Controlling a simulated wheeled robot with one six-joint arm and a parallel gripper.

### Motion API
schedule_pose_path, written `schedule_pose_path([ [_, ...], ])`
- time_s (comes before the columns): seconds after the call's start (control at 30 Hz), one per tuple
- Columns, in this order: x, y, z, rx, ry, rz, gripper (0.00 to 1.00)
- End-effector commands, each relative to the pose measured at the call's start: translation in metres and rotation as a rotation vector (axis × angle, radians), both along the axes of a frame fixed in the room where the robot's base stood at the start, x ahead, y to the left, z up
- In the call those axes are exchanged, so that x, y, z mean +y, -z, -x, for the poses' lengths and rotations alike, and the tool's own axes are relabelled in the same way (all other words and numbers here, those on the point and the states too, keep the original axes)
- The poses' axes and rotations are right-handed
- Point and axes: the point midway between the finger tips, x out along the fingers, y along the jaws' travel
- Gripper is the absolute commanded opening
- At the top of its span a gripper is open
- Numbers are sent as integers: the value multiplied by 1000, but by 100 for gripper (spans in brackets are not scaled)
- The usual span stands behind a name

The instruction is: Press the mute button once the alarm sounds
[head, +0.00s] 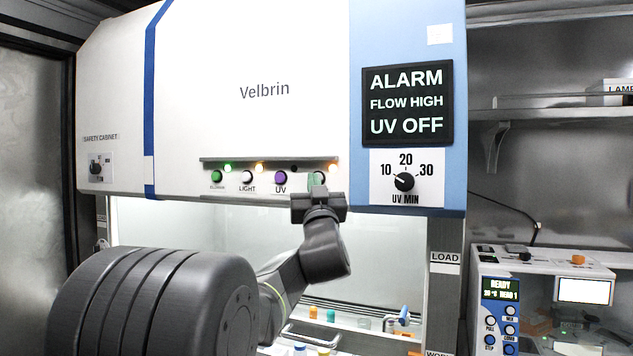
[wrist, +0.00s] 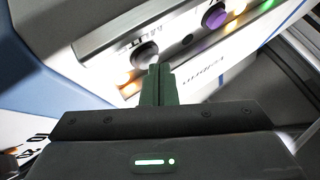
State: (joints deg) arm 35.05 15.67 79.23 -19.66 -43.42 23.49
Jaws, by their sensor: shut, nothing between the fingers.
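The display (head: 407,103) on the cabinet reads ALARM, FLOW HIGH, UV OFF. My gripper (head: 317,181) is at the right end of the button row, its closed fingers pointing at the panel. In the wrist view my gripper (wrist: 157,70) is shut and empty. Its tips are at a dark round button (wrist: 143,55) with an upside-down label that looks like MUTE. The tips overlap the button's edge; I cannot tell whether they touch or press it. In the head view my gripper mostly hides this button. The lamp above it (head: 333,168) glows orange-white.
Left of my gripper are the purple UV button (head: 281,177), the LIGHT button (head: 247,177) and a green button (head: 216,176). A UV MIN dial (head: 404,182) is on the right. Below the panel is the cabinet's opening. A benchtop device (head: 545,290) stands at the lower right.

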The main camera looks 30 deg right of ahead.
Motion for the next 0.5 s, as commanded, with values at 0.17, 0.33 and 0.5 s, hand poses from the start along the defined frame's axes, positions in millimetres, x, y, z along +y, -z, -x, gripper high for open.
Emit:
schedule_pose_path([
  [0.17,7,3,7,1,0,0,0],
  [0.33,9,1,8,1,1,-1,0],
  [0.5,9,1,8,1,0,0,0],
])
